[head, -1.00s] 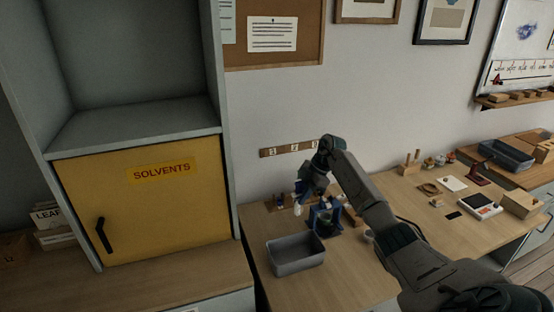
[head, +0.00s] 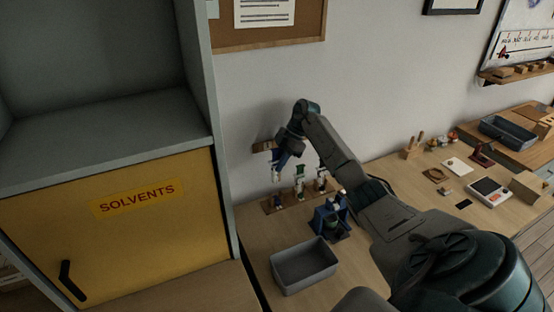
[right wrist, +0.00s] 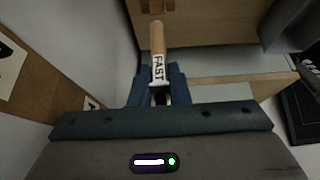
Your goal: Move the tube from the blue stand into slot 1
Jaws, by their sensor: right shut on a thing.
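My right gripper (head: 276,166) is shut on a tube (head: 276,176), held above the left end of a low wooden rack (head: 288,201) by the wall. In the right wrist view the tube (right wrist: 158,45) is tan with a white label reading FAST, between blue fingers (right wrist: 158,85). Two other light-coloured tubes stand upright at the rack, one at its middle (head: 299,182) and one at its right (head: 321,178). The blue stand (head: 344,216) is right of the rack's front, with something greenish inside. The slot numbers are mostly hidden behind my arm. My left gripper is not in view.
A grey bin (head: 304,268) stands in front of the rack and the stand. A tall cabinet with a yellow SOLVENTS door (head: 120,225) closes off the left. A scale (head: 489,192) and small items lie farther right on the bench.

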